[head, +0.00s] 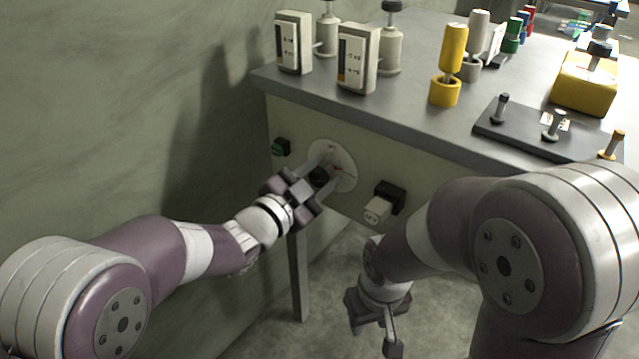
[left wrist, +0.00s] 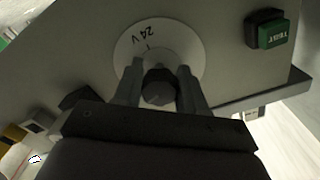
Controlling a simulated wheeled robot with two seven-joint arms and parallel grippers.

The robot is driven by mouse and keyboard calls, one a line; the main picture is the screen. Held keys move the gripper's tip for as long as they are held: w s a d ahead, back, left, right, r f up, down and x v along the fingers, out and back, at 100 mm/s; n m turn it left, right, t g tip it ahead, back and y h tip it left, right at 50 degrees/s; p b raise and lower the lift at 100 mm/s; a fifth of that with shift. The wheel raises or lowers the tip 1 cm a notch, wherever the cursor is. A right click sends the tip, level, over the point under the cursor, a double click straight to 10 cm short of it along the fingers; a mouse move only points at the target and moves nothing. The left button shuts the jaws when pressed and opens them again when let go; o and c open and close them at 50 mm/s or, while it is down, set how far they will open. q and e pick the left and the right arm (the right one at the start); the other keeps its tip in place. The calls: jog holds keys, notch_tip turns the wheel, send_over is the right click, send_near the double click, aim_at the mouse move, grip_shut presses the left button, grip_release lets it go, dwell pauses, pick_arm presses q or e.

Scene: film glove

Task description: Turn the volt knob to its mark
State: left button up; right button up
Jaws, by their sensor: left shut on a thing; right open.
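The volt knob (head: 319,176) is a dark knob on a round white dial (head: 346,171) on the front panel of the bench. In the left wrist view the dial (left wrist: 128,48) shows "24 V" and a short dark line above the knob (left wrist: 159,87). My left gripper (head: 325,168) is shut on the knob, with one finger on each side of it; it also shows in the left wrist view (left wrist: 159,90). My right gripper (head: 374,329) is open and empty, low in front of the bench, clear of the panel.
Meters (head: 357,58), a yellow cylinder (head: 451,62) and a dark plate with pegs (head: 520,128) stand on the bench top (head: 420,115). A wall (head: 120,110) is close on the left.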

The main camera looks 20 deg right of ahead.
pick_arm(q)
jog(key=shift+f+m+b, duration=0.2)
jog(key=shift+m+b, duration=0.55)
jog(key=shift+m, duration=0.55)
jog(key=o, duration=1)
jog(key=shift+r, duration=0.15)
jog(key=shift+o, duration=0.2)
jog(key=shift+s+a+r, duration=0.1)
jog(key=shift+s+a, duration=0.05)
jog(key=shift+a, duration=0.1)
jog(key=p+v, duration=0.3)
jog(key=v, duration=0.9)
